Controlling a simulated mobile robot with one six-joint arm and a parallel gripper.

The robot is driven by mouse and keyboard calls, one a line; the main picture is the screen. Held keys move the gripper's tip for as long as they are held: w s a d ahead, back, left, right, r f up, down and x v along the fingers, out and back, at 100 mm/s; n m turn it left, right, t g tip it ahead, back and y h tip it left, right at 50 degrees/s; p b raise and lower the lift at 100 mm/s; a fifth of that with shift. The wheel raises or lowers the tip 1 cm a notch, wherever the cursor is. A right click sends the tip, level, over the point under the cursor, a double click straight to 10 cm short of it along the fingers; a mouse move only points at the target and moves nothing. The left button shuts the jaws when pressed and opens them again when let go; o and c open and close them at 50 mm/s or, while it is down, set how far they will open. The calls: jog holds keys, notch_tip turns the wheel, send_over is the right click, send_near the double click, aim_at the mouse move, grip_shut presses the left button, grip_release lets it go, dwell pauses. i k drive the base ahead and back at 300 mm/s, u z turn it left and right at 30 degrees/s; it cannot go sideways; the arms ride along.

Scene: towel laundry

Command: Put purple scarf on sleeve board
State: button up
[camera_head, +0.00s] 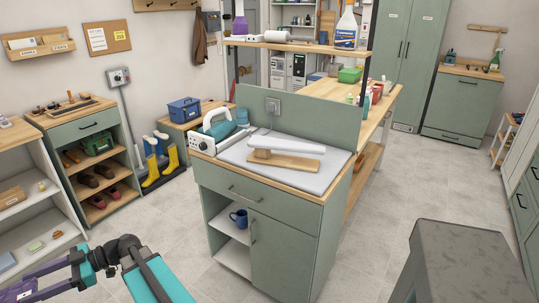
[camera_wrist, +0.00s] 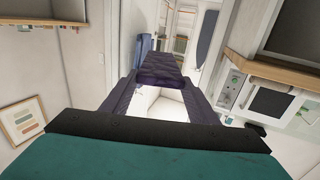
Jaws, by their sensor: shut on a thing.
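The sleeve board (camera_head: 285,147) has a white padded top over a wooden base. It stands on a grey pressing mat (camera_head: 247,153) on the green cabinet, and no cloth lies on it. In the wrist view my gripper (camera_wrist: 161,84) is shut on the purple scarf (camera_wrist: 161,63), a dark, folded piece held across the fingertips. My gripper also shows at the bottom left of the head view, where its fingers reach the frame edge, well left of and nearer than the sleeve board. The scarf cannot be told apart clearly there.
A steam iron (camera_head: 216,123) on its white station stands left of the mat. A green panel (camera_head: 298,123) and a raised wooden shelf (camera_head: 292,46) rise behind the board. A grey-topped stand (camera_head: 462,262) is at the lower right. The floor between is clear.

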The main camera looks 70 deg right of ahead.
aim_at(281, 146)
jog(key=u, duration=0.45)
jog(key=k, duration=1.45)
jog(key=z, duration=1.4)
